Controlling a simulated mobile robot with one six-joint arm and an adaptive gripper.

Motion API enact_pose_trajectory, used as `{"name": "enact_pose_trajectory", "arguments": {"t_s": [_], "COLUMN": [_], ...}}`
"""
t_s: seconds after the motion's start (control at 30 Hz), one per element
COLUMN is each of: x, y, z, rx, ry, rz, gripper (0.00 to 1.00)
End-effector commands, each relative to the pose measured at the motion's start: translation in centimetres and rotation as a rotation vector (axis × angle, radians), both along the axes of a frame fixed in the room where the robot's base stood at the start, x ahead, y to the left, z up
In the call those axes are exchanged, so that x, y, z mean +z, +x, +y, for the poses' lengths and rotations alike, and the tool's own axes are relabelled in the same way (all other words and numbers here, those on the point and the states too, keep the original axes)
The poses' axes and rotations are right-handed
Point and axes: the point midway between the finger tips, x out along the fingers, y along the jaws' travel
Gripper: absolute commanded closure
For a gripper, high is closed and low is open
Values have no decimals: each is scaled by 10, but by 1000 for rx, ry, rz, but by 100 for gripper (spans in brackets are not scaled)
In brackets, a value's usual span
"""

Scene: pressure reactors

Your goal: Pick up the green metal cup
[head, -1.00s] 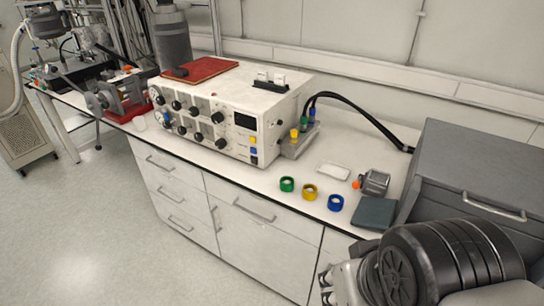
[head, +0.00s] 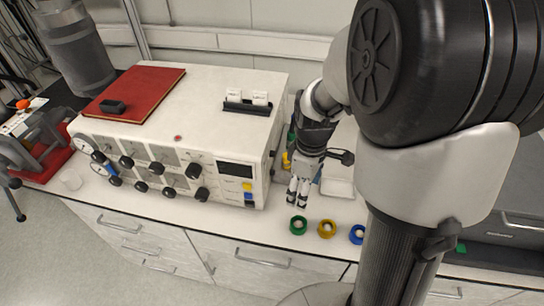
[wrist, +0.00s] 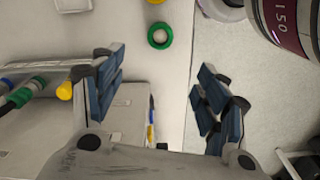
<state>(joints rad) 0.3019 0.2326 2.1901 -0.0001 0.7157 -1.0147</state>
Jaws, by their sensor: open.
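The green metal cup (head: 299,225) is a small round ring-like cup standing on the white bench near its front edge. In the wrist view the green cup (wrist: 160,36) lies beyond the fingertips, roughly between their lines. My gripper (head: 298,194) points down above the bench, just behind the cup in the picture, apart from it. Its blue-padded fingers (wrist: 162,62) are spread with nothing between them. A yellow cup (head: 327,229) and a blue cup (head: 357,235) stand to the right of the green one.
A white instrument box (head: 180,140) with knobs stands to the left of my gripper, with a red book (head: 135,95) on top. A white tray (head: 337,187) lies behind the cups. The bench's front edge is close to the cups.

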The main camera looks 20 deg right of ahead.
Motion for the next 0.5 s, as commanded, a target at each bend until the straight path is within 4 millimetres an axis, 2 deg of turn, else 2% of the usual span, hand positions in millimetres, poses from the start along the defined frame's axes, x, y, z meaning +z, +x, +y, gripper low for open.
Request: {"name": "enact_pose_trajectory", "arguments": {"t_s": [0.5], "x": [-105], "y": [0], "z": [0], "rx": [5], "ry": [3], "rz": [6], "gripper": [32]}}
